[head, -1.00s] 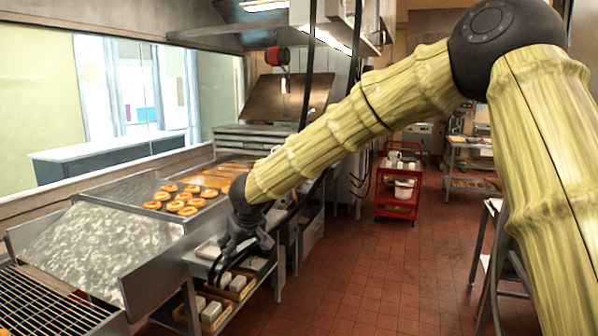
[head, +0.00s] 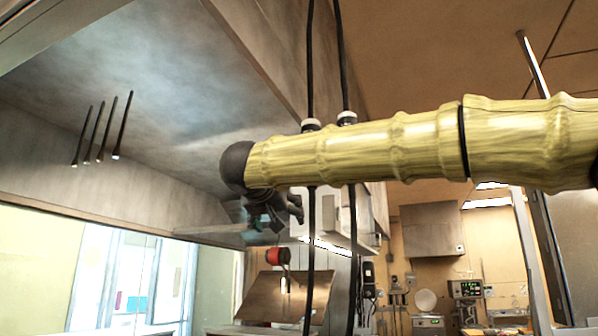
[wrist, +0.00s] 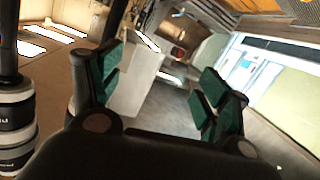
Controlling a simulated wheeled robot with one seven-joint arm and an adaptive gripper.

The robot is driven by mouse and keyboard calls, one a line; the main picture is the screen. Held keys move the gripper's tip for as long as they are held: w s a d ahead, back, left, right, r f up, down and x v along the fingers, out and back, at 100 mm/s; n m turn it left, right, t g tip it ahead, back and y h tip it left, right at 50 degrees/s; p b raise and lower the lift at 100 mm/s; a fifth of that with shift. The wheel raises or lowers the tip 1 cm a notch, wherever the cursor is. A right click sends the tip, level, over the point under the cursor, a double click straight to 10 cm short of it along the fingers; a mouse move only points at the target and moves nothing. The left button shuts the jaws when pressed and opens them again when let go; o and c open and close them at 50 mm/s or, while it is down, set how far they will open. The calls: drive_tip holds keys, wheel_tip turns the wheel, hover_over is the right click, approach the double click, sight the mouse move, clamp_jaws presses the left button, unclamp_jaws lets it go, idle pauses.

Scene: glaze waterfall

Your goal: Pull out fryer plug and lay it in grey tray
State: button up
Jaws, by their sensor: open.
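My gripper (head: 270,222) is raised high under the hood at the end of my bamboo-like arm. In the wrist view its green-padded fingers (wrist: 163,84) are apart with nothing between them. Two black cables hang down through the head view; each has a black-and-white connector, one at the left (head: 311,125) and one at the right (head: 347,118), just above my arm. Similar black-and-white cylinders (wrist: 15,132) stand at the left edge of the wrist view, outside the fingers. I cannot tell which connector is the fryer plug. The grey tray is not visible.
The grey hood (head: 180,85) with several dark hanging rods fills the upper left. A red reel (head: 277,254) and a tilted metal panel (head: 285,292) lie beyond my gripper. A wall cabinet (head: 432,230) hangs at the back right. The counter and floor are out of the head view.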

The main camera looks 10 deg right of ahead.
drive_tip(key=s+d+r+m+h, duration=0.3)
drive_tip(key=s+r, duration=0.4)
drive_tip(key=r, duration=0.5)
drive_tip(key=shift+t, duration=0.3)
drive_tip(key=p+x, duration=0.3)
drive_tip(key=x, duration=0.6)
drive_tip(key=shift+w+d+f+p, duration=0.15)
drive_tip(key=shift+d+p, duration=0.15)
drive_tip(key=shift+w+d, duration=0.35)
drive_tip(key=shift+w, duration=0.2)
drive_tip(key=shift+c, duration=0.2)
drive_tip(key=c, duration=1.5)
drive_tip(key=shift+o, duration=0.2)
wheel_tip(320, 180, down, 7)
drive_tip(key=b, duration=0.9)
drive_tip(key=shift+b, duration=0.3)
drive_tip(key=shift+f+b, duration=2.4)
drive_tip(key=shift+b, duration=0.65)
